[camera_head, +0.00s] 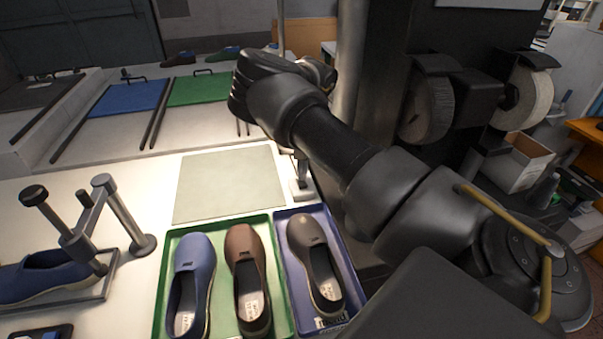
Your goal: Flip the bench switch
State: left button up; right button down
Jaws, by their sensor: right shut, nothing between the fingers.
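My right arm reaches from the lower right up and to the left, over the bench's right side. My right gripper (243,92) is at its far end, above the bench and partly hidden by my own wrist. It is shut, with nothing seen in it. A small white base with an upright post (301,188) stands at the bench's right edge, below my forearm. I cannot tell whether it is the bench switch; no other switch shows clearly. My left gripper is out of view.
A green tray (163,290) holds a blue and a brown shoe. A blue tray (352,285) holds a grey-brown shoe. A pale mat (228,184) lies clear behind them. A metal stand (122,210) is at left. Grinding wheels (428,105) are at right.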

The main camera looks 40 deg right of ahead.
aim_at(303, 184)
jog(key=shift+f+b, duration=0.6)
jog(key=shift+f, duration=0.4)
dwell(0.3)
jog(key=shift+r, duration=0.1)
jog(key=shift+w+r+p, duration=0.1)
jog(key=shift+r+p, duration=0.55)
jog(key=shift+r, duration=0.05)
jog(key=shift+r+p, duration=1.85)
jog(key=shift+r, duration=0.9)
jog(key=shift+f, duration=0.15)
